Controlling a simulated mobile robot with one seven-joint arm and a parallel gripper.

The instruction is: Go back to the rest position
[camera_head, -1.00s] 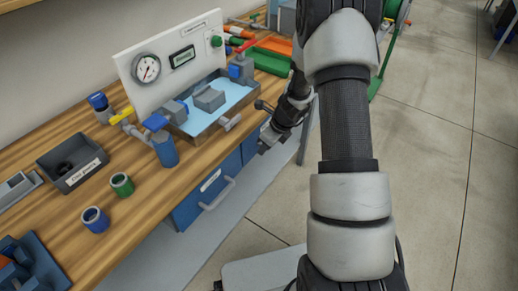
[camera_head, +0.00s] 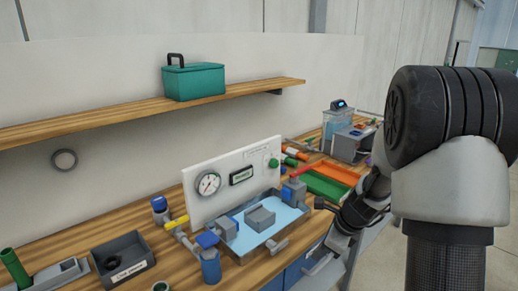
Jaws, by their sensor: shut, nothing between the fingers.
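My gripper (camera_head: 322,262) is small in the picture, at the front edge of the bench, right of the fertigation skid. Its fingers are shut with nothing seen between them. The arm comes down from the upper right, and its large links fill the right side of the view. The skid has a white upright panel (camera_head: 232,182) with a round gauge (camera_head: 208,184), a small display and a green knob. The gripper is apart from these parts.
A wooden shelf (camera_head: 130,113) above holds a teal toolbox (camera_head: 194,80). A dark grey bin (camera_head: 122,261) stands at the lower left. Green (camera_head: 322,186) and orange (camera_head: 334,171) trays and a grey machine (camera_head: 351,143) stand farther back on the bench. Grey floor lies at the right.

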